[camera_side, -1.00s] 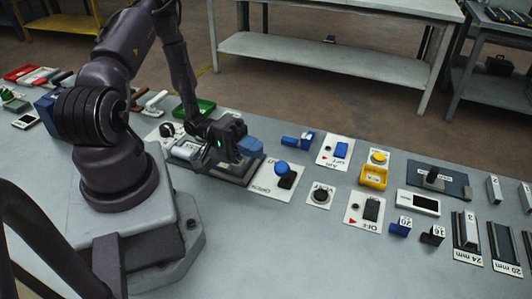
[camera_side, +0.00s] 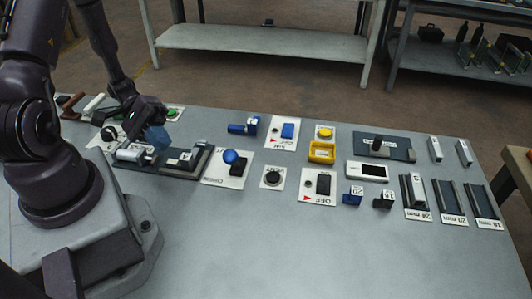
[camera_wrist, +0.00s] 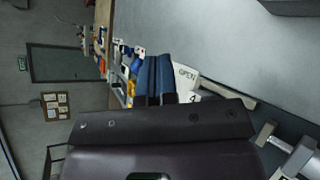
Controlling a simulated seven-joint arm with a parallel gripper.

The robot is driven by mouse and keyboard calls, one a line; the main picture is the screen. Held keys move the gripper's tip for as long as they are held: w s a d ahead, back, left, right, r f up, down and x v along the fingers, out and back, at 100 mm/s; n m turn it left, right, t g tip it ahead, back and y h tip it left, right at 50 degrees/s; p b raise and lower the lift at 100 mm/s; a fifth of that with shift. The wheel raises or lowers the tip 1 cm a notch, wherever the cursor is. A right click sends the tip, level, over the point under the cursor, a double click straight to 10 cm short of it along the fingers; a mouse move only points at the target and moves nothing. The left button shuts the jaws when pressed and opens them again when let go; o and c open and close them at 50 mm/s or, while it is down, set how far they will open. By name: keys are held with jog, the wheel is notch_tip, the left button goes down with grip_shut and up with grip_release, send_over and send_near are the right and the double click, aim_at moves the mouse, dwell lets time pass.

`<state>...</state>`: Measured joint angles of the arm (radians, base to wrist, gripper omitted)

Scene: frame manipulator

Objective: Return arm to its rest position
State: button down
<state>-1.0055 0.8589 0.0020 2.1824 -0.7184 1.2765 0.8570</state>
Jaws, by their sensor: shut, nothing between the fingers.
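My gripper (camera_side: 158,145) is above the bench, over the grey clamp-like fixture at the left of the tools in the side view. Its two blue fingers lie side by side and are shut, with nothing between them. They also show in the wrist view (camera_wrist: 159,80), pointing away from the camera. I cannot tell the exact gap between the fingertips and the fixture (camera_side: 190,161).
The grey bench (camera_side: 300,245) is clear along its front. A white "OPEN" card (camera_wrist: 185,75) lies beside the fingers in the wrist view.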

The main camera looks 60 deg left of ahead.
jog(key=d+r+m+t+y, duration=0.1)
jog(key=d+r+m+y, duration=0.2)
jog(key=r, duration=0.5)
jog(key=d+r+m+t+y, duration=0.1)
jog(key=d+r+m+y, duration=0.2)
jog(key=r+y, duration=0.3)
jog(key=d+r+m+t+y, duration=0.1)
jog(key=d+r+m+y, duration=0.2)
jog(key=r, duration=0.7)
jog(key=shift+w+d+r+y, duration=0.15)
jog(key=shift+w+d+y, duration=0.25)
jog(key=shift+y, duration=0.4)
